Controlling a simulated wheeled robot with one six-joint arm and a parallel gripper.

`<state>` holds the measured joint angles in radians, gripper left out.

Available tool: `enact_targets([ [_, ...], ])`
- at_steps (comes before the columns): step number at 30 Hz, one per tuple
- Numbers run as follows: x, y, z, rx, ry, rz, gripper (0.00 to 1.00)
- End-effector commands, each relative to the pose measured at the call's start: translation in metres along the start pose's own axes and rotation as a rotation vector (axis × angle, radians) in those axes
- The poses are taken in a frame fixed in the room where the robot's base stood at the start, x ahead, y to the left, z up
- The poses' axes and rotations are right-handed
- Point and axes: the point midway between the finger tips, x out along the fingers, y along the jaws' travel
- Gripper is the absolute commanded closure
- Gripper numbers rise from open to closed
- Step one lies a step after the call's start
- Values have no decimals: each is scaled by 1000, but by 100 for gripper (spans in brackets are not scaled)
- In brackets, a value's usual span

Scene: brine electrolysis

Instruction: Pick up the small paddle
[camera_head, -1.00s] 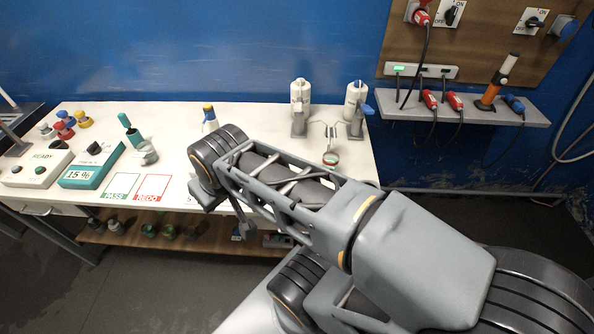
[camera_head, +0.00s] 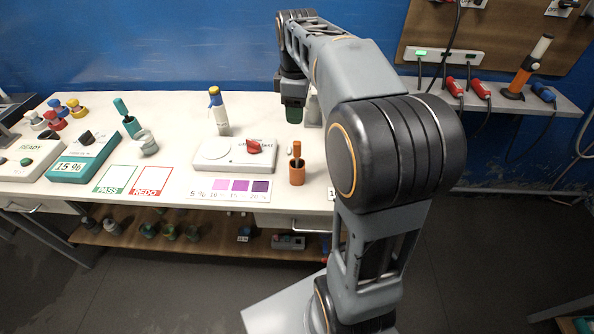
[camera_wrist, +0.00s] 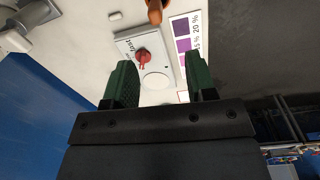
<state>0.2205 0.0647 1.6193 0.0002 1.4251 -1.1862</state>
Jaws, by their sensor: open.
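A small brown-orange cup (camera_head: 297,174) stands on the white bench near its front edge. An upright thin brown handle (camera_head: 297,149) sticks out of it; this may be the small paddle, but its lower end is hidden in the cup. Part of the brown item (camera_wrist: 155,10) also shows at the top of the wrist view. My gripper (camera_head: 293,108) is above the bench, behind the cup in the head view. In the wrist view its two green fingers (camera_wrist: 161,75) are apart with nothing between them. It does not touch the cup.
A white device with a red knob (camera_head: 254,147) lies left of the cup, with a purple colour card (camera_head: 235,188) in front. Further left are a teal-handled tool (camera_head: 127,117) and a teal box (camera_head: 85,160).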

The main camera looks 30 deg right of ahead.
Motion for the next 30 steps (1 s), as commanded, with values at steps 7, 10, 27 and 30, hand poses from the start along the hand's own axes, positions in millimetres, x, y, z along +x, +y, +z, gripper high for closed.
enact_targets([
  [7, 36, 15, 3, -92, -13, -36, 49],
  [10, 54, 14, 3, -93, -13, -36, 49],
  [27, 109, 10, 2, -92, -12, -34, 49],
  [30, 123, 8, 1, -91, -12, -34, 49],
])
